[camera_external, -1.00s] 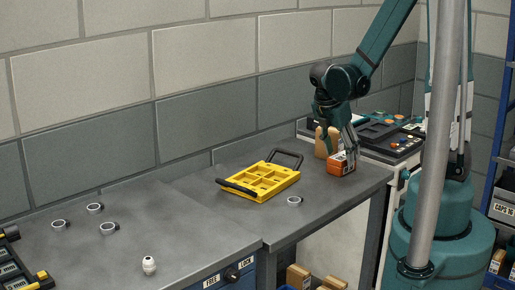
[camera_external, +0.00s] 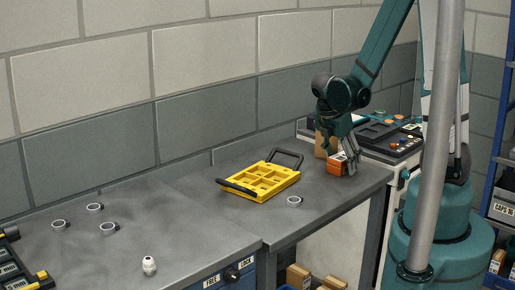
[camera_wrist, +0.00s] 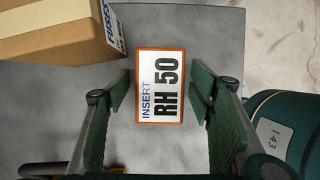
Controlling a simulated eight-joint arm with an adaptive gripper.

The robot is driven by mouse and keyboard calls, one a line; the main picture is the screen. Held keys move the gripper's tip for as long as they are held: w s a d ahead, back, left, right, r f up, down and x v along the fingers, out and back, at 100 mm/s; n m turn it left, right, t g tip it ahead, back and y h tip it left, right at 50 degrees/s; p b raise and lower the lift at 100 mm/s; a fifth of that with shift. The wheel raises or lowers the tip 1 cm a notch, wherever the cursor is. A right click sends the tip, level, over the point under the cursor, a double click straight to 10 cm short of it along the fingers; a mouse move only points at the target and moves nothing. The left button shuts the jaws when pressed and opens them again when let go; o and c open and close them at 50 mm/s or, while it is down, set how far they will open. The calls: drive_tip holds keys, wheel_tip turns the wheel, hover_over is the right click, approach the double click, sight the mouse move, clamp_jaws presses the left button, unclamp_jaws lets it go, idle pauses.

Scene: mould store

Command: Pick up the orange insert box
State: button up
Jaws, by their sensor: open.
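The orange insert box (camera_external: 335,168) sits on the grey bench near its right end, partly hidden by my gripper (camera_external: 341,160) in the external view. In the wrist view the insert box (camera_wrist: 159,86) shows a white top label reading "INSERT RH 50" with an orange rim. My gripper (camera_wrist: 160,97) is open, with one finger to the left of the box and one to the right. Gaps show between both fingers and the box, so no grip is visible.
A cardboard box (camera_wrist: 60,30) marked "FUSES" stands close behind the insert box, at upper left in the wrist view. A yellow tray with black handles (camera_external: 262,183) and a ring (camera_external: 294,202) lie to the left. The bench's right edge is near.

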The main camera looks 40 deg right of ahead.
sight(342, 156)
drive_tip(key=c, duration=1.2)
drive_tip(key=shift+r, duration=0.2)
drive_tip(key=shift+r+p, duration=1.15)
drive_tip(key=shift+r, duration=3.65)
